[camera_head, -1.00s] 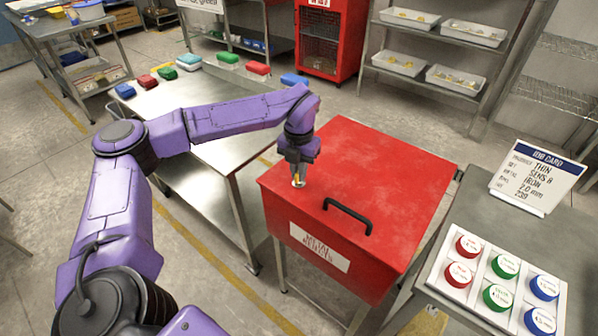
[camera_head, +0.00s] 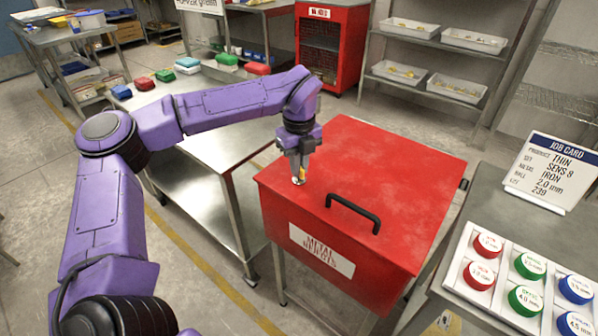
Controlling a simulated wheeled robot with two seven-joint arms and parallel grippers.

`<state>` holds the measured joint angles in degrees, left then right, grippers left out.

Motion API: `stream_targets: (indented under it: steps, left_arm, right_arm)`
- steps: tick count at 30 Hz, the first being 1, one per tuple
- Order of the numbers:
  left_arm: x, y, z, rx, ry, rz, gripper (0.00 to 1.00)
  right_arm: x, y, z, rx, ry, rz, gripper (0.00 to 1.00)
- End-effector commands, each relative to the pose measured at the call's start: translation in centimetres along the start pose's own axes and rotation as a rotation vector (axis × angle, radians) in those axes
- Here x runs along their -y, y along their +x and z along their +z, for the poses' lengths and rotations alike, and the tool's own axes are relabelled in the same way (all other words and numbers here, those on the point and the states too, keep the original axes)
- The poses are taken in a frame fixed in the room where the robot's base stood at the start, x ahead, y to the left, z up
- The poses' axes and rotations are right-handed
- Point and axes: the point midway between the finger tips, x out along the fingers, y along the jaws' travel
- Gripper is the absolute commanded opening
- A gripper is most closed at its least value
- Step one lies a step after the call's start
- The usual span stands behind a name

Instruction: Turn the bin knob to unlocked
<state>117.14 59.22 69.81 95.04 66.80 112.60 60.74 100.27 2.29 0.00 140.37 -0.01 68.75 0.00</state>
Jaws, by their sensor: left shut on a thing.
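The red bin (camera_head: 400,185) stands at the centre, its lid closed, with a black handle (camera_head: 353,212) and a white "METAL REJECTS" label on the front. The bin knob (camera_head: 298,181) is a small silver and yellow piece on the lid near its left front part. My left gripper (camera_head: 299,176) comes down on it from above and is shut on it. The fingers hide much of the knob, so I cannot read its position. My right gripper is not in view.
A steel table (camera_head: 190,125) with several coloured packs stands left of the bin. On the right, a grey table holds a job card (camera_head: 550,172) and a white tray of coloured round pieces (camera_head: 503,290). A red cage cabinet (camera_head: 329,50) and shelves stand behind.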

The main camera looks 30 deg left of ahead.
Motion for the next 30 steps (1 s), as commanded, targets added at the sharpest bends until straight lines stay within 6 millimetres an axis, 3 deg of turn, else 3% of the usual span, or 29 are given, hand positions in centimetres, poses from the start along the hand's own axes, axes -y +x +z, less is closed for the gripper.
stream_targets:
  steps: [1,12,30]
  left_arm:
    - [-0.1,0.9,-0.2,-0.005,-0.036,0.010,0.00]
    - [-0.2,0.8,-0.2,-0.005,-0.288,0.014,0.00]
    - [-0.2,0.5,-0.3,-0.007,-0.393,0.017,0.00]
  right_arm:
    - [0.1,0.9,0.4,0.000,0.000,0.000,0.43]
    - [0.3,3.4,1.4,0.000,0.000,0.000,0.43]
    - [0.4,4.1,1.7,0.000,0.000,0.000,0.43]
